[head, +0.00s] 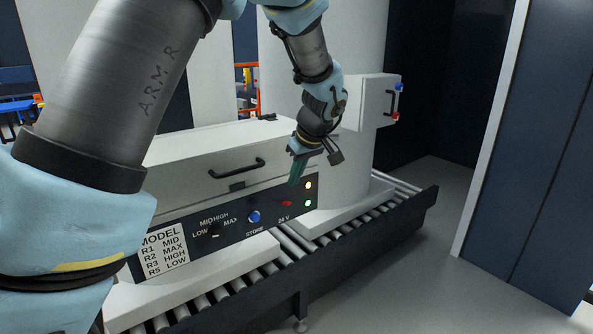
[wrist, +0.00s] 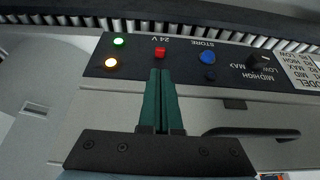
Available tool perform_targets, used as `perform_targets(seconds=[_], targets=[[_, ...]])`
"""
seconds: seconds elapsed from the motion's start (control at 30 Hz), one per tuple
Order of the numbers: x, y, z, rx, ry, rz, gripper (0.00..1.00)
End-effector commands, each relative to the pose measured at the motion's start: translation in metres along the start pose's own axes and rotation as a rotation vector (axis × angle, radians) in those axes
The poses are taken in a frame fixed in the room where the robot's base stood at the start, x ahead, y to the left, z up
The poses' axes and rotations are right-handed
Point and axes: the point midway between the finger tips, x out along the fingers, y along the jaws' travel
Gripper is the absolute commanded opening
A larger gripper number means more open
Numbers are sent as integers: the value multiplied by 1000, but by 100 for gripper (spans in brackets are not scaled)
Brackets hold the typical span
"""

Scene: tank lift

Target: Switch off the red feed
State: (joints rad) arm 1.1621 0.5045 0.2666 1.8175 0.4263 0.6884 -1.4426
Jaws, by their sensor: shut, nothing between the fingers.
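The red switch (head: 287,204), marked 24 V, is on the dark control panel (head: 270,203) on the front of a white box. It also shows in the wrist view (wrist: 160,52), just beyond my fingertips. My gripper (head: 293,184) has green fingers pressed together and empty. In the wrist view my gripper (wrist: 160,72) points at the red switch with a small gap in the picture; I cannot tell whether it touches. An orange lamp (head: 308,185) and a green lamp (head: 307,203) beside the switch are lit.
A blue STORE button (head: 254,216) and a black selector knob (head: 215,231) share the panel. A lid handle (head: 237,168) sticks out above it. A roller conveyor (head: 250,281) runs below. Open floor lies at right, before a blue door (head: 535,150).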

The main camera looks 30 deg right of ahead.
Motion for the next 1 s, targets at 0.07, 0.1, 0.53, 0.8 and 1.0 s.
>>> perform_targets(seconds=[0.07,0.1,0.53,0.8,1.0], targets=[[14,-2,-1,-1,-2,-5,0],[21,-1,-1,-1,-2,-5,0],[63,0,0,-1,-1,1,0],[64,0,0,-1,0,1,0],[66,4,2,0,12,1,0]])
